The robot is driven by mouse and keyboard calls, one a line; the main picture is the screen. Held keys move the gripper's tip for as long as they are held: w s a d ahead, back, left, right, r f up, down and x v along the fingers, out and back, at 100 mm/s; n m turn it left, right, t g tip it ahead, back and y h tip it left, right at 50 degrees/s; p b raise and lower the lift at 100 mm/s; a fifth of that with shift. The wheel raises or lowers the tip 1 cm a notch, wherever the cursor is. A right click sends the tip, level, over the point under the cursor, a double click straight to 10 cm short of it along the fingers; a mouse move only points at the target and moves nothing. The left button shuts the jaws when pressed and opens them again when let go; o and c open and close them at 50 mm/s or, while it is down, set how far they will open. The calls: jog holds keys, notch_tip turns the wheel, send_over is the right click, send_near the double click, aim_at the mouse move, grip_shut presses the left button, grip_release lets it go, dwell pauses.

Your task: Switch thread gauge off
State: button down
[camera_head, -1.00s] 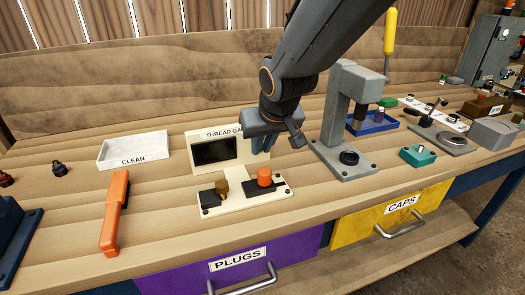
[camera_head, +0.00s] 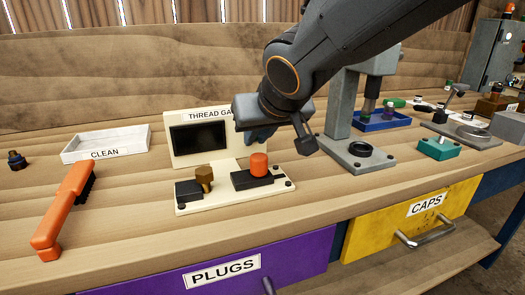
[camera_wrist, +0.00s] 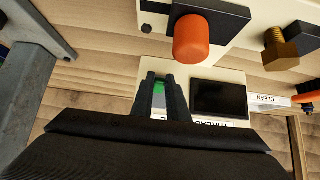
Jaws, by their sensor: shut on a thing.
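The thread gauge (camera_head: 158,140) is a cream stand with a dark screen (camera_head: 198,137) and a base plate (camera_head: 235,199) on the bench. The base plate carries a brass plug (camera_head: 204,177) on a black block at the left and an orange cap (camera_head: 258,162) on a black block at the right. My gripper (camera_head: 262,135) is at the right side of the upright panel, behind the orange cap. In the wrist view my gripper (camera_wrist: 165,80) is shut on a small green switch (camera_wrist: 159,96) beside the screen. The fingers hide most of the switch.
A grey press (camera_head: 342,110) stands close to the right of my gripper. A white CLEAN tray (camera_head: 72,158) and an orange-handled brush (camera_head: 62,212) lie to the left. A purple PLUGS drawer (camera_head: 160,280) and a yellow CAPS drawer (camera_head: 375,228) are below the bench top.

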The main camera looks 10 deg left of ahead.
jog(key=shift+f+t+y+b, duration=0.15)
jog(key=shift+t+y+b, duration=0.35)
jog(key=shift+b, duration=3.15)
jog(key=c, duration=1.7)
grip_release()
jog(key=shift+f, duration=0.1)
jog(key=p+v, duration=0.2)
jog(key=p, duration=0.1)
jog(key=shift+s+r+p, duration=0.15)
jog(key=shift+r+p, duration=0.1)
jog(key=shift+p, duration=0.1)
jog(key=p+v, duration=0.5)
jog(key=p, duration=0.3)
jog(key=shift+s, duration=0.2)
